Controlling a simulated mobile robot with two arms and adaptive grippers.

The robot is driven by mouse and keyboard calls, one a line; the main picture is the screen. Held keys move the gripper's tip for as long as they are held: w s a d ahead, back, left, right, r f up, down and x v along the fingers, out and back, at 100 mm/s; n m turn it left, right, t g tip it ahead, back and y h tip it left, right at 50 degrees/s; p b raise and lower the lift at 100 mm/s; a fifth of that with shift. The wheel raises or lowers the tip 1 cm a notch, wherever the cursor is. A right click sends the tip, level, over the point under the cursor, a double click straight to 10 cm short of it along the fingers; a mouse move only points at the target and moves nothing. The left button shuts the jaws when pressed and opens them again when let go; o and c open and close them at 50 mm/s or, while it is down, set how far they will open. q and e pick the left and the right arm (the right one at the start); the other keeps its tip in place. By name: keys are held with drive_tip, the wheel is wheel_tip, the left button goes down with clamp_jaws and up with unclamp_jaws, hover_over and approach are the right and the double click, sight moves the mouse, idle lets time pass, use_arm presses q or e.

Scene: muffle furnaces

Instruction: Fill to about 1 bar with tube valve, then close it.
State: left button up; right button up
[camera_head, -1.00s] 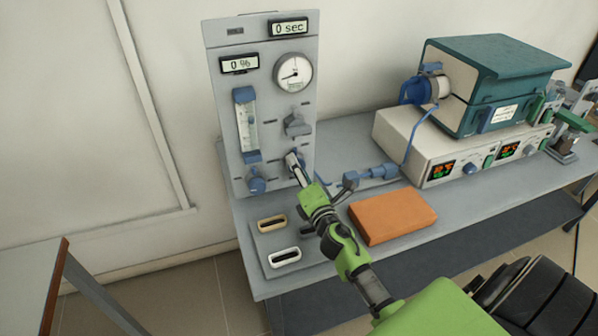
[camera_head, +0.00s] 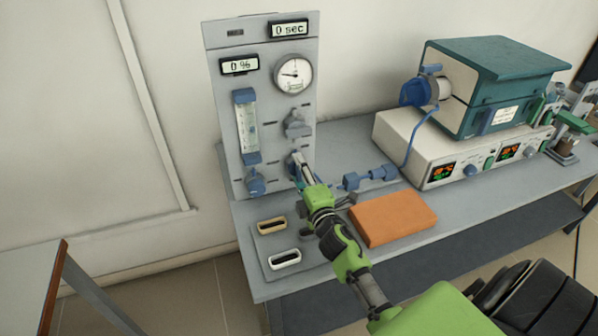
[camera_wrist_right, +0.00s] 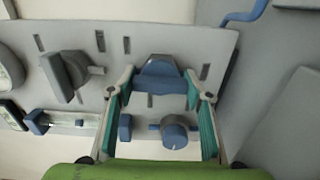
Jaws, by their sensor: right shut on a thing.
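The grey panel (camera_head: 225,120) stands upright at the bench's back left. Its round gauge (camera_head: 294,74) has a needle pointing roughly left; the scale is too small to read. My right gripper (camera_head: 297,162) reaches the lower right of the panel. It is shut on a blue valve knob (camera_wrist_right: 160,80), with one finger on each side in the right wrist view. In the head view the gripper mostly hides this knob. A grey knob (camera_head: 295,124) is above it. A blue knob (camera_head: 256,182) sits lower left, under the flow tube (camera_head: 247,126). My left gripper is not in view.
Displays read 0 % (camera_head: 239,66) and 0 sec (camera_head: 290,29). A blue inline fitting (camera_head: 370,177) lies beside my gripper. An orange block (camera_head: 393,218) and a small tray with handles (camera_head: 262,252) lie in front. The teal furnace (camera_head: 495,85) stands at the right.

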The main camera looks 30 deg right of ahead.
drive_tip(key=o, duration=1.1)
drive_tip(key=v, duration=1.2)
drive_tip(key=shift+f, duration=0.1)
